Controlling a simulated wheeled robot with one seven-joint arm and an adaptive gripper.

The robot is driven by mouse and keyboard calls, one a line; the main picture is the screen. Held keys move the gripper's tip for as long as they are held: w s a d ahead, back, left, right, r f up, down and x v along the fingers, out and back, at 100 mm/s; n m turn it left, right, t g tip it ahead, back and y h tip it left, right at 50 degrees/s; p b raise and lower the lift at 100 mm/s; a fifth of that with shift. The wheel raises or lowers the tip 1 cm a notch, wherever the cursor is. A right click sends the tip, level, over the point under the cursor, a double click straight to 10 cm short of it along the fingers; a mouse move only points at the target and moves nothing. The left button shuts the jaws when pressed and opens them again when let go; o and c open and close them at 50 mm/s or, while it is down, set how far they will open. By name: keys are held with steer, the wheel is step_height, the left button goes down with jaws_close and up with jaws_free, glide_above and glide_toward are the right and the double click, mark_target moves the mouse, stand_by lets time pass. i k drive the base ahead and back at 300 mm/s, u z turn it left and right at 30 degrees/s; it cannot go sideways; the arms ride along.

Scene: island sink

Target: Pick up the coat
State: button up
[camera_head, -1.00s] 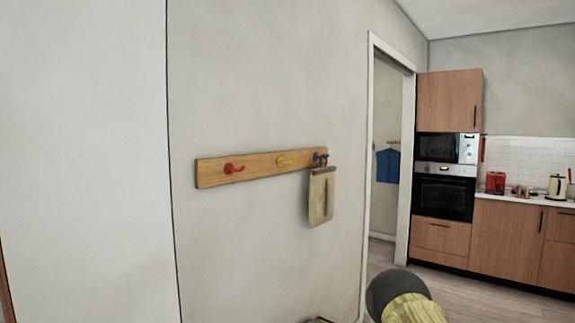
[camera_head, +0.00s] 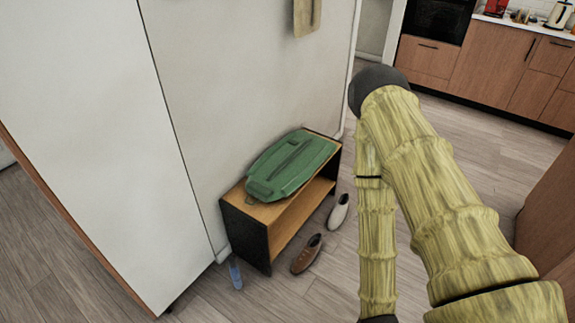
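A green, flat, soft-looking item (camera_head: 291,165) with a dark line along its middle lies on top of a small wooden bench (camera_head: 328,146). I cannot tell if it is a folded coat or a bag. The lower part of a beige item (camera_head: 307,15) hangs on the wall above it, cut off by the top edge; its kind is unclear. My arm, yellow and segmented, rises on the right side of the view, apart from the bench. My gripper is not in view.
A brown shoe (camera_head: 307,254) and a pale shoe (camera_head: 338,211) stand on the floor before the bench. A blue item (camera_head: 235,273) lies by its left end. A tall white panel (camera_head: 85,130) is at left. Wooden kitchen cabinets (camera_head: 490,68) stand at back right.

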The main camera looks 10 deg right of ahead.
mark_target(283, 168)
steer(key=z, duration=0.75)
steer(key=i, duration=1.65)
steer(key=u, duration=0.85)
steer(key=i, duration=0.35)
steer(key=u, duration=0.35)
